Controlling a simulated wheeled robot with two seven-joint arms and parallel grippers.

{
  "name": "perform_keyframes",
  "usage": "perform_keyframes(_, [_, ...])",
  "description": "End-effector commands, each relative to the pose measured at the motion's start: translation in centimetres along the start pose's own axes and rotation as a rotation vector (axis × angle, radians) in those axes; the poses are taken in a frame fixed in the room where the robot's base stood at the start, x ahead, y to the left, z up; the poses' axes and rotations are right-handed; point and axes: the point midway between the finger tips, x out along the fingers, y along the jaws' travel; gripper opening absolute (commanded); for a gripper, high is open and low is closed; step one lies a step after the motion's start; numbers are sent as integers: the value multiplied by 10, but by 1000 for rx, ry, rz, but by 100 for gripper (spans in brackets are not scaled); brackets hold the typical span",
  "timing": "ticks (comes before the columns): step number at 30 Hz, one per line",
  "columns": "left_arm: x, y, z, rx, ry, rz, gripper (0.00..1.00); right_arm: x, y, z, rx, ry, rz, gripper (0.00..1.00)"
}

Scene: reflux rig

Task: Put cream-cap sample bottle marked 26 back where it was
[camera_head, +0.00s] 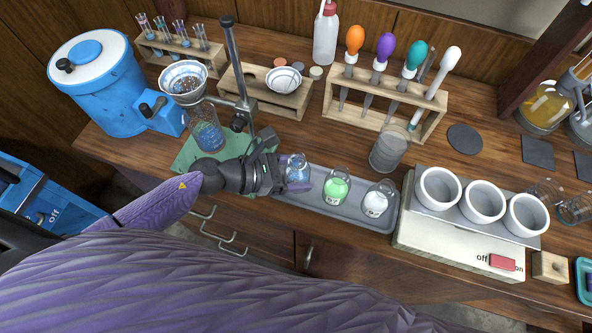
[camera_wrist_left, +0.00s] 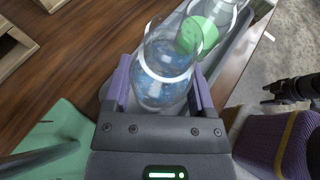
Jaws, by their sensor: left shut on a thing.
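My left gripper (camera_head: 281,173) is shut on a clear glass flask with blue contents (camera_head: 298,172), at the left end of a grey tray (camera_head: 350,217). In the left wrist view the blue flask (camera_wrist_left: 165,75) sits between the two purple fingers. I cannot tell if it touches the tray. Three small round tops, one of them cream (camera_head: 316,72), show at a low wooden rack (camera_head: 262,96) at the back. No number 26 is readable, so I cannot tell whether the cream top is the named bottle. A dark jointed part, possibly my right gripper (camera_wrist_left: 290,89), shows at the wrist view's right edge.
A green-content flask (camera_head: 336,188) and a white-content flask (camera_head: 376,202) stand on the tray right of the held flask. A metal stand pole (camera_head: 238,65) rises behind my left gripper from a green mat (camera_head: 187,157). A heater with white cups (camera_head: 450,240) is right of the tray.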

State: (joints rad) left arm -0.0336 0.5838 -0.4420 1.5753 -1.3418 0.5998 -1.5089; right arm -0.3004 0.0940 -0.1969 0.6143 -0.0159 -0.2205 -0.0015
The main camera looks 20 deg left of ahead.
Motion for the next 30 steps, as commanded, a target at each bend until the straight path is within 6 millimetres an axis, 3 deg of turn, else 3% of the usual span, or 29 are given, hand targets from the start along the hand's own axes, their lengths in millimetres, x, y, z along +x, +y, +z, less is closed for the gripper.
perform_keyframes(8, [0, 0, -2, 0, -1, 0, 5, 3, 1, 0, 0, 0, 1, 67])
perform_keyframes(9, [0, 0, -2, 0, 0, 0, 76, 2, 1, 0, 0, 0, 1, 67])
perform_keyframes(13, [0, 0, -1, 0, 0, 0, 100, 2, 0, 0, 0, 1, 1, 67])
perform_keyframes(26, [-3, 0, 3, 1, 0, 0, 100, -4, -1, -2, 1, 4, -2, 67])
perform_keyframes(30, [-29, -1, 1, 1, 5, -2, 100, -2, -2, -2, 1, 4, -3, 67])
